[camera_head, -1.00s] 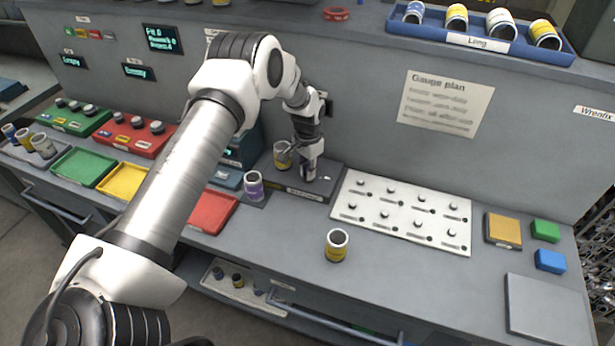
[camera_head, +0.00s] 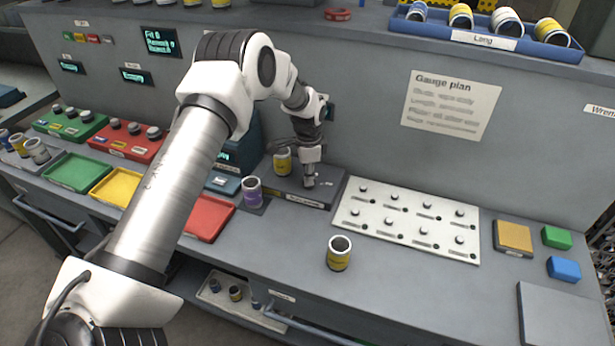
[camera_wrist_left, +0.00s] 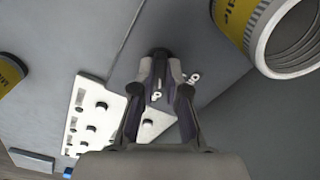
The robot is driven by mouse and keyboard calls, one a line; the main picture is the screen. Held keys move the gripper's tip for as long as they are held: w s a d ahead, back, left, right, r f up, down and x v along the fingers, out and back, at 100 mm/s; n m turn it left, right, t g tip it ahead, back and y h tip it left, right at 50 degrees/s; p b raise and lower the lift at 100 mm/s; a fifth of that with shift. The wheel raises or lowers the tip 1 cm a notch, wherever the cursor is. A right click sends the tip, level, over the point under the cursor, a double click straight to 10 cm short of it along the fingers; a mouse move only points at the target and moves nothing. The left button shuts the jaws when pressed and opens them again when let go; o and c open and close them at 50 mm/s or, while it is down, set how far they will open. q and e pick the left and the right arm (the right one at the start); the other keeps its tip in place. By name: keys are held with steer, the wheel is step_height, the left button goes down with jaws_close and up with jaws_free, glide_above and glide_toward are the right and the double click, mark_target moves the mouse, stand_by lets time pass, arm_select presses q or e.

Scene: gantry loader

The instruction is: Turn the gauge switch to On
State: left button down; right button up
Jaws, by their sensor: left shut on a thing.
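The gauge (camera_head: 330,193) is a low dark block at the back of the bench with a yellow-banded can (camera_head: 283,161) standing on its left part. My left gripper (camera_head: 309,184) points down at the top of the block, right of the can. In the left wrist view the fingers (camera_wrist_left: 160,62) close around a small dark knob, the switch (camera_wrist_left: 158,52), mostly hidden between them. Small white marks (camera_wrist_left: 192,77) lie beside the fingertips; their wording and the switch's setting cannot be read. The can also shows close by in the left wrist view (camera_wrist_left: 262,25). My right gripper is out of view.
A white pegged board (camera_head: 405,218) lies right of the gauge. Another yellow-banded can (camera_head: 339,254) stands in front of it, and a purple-banded can (camera_head: 252,190) stands left of the block. A red tray (camera_head: 208,217) lies further left. The bench front right of centre is clear.

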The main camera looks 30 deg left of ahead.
arm_select(q)
steer(key=shift+s+f, duration=0.1)
steer(key=shift+f, duration=0.05)
steer(key=c, duration=1.5)
jaws_free()
steer(key=shift+d, duration=0.1)
steer(key=o, duration=0.3)
steer(key=shift+w+d, duration=0.1)
steer(key=shift+w, duration=0.15)
steer(key=shift+r, duration=0.35)
step_height(320, 180, up, 11)
steer(key=shift+r, duration=0.1)
